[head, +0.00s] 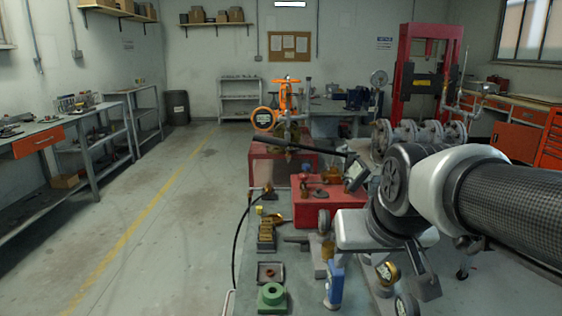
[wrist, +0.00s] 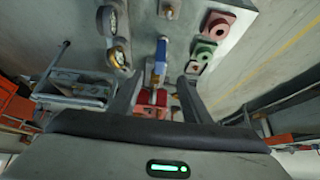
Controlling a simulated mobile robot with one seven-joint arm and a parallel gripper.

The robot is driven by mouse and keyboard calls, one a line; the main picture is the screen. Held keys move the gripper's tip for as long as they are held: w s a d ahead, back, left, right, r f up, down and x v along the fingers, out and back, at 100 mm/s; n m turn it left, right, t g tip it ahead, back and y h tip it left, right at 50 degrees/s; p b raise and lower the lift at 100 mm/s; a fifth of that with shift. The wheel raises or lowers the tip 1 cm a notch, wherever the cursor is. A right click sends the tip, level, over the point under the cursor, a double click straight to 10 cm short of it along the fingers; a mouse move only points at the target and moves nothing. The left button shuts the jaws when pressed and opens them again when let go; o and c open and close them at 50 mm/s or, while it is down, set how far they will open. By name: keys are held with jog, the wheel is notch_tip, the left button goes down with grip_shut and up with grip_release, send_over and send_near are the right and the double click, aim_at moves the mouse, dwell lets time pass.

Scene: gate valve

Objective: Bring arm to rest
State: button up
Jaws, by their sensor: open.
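My gripper (wrist: 163,80) is open in the wrist view, its two dark fingers apart. It appears empty. A blue upright item (wrist: 160,50) shows beyond the gap between the fingers; in the head view a blue item (head: 334,285) stands near the bench's front. My arm (head: 450,190) reaches in from the right in the head view, bent over the bench's right side. The fingers are hard to make out there. An orange-topped valve (head: 285,98) with an orange-rimmed gauge (head: 263,117) stands farther back by a red box (head: 285,165).
The grey bench (head: 248,285) holds a green block (head: 271,297), a brown block (head: 270,272), brass fittings (head: 267,232) and a red case (head: 315,205). A long dark bar (head: 300,145) crosses above. Round gauges (head: 387,272) stand near my arm. The floor (head: 150,250) at left is clear.

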jog(key=s+f+g, duration=0.1)
jog(key=s+f, duration=0.2)
jog(key=s, duration=0.8)
notch_tip(320, 180, up, 24)
jog(key=p, duration=2.3)
jog(key=shift+w+r+p, duration=0.15)
jog(key=shift+w+p, duration=0.2)
jog(key=shift+w, duration=0.05)
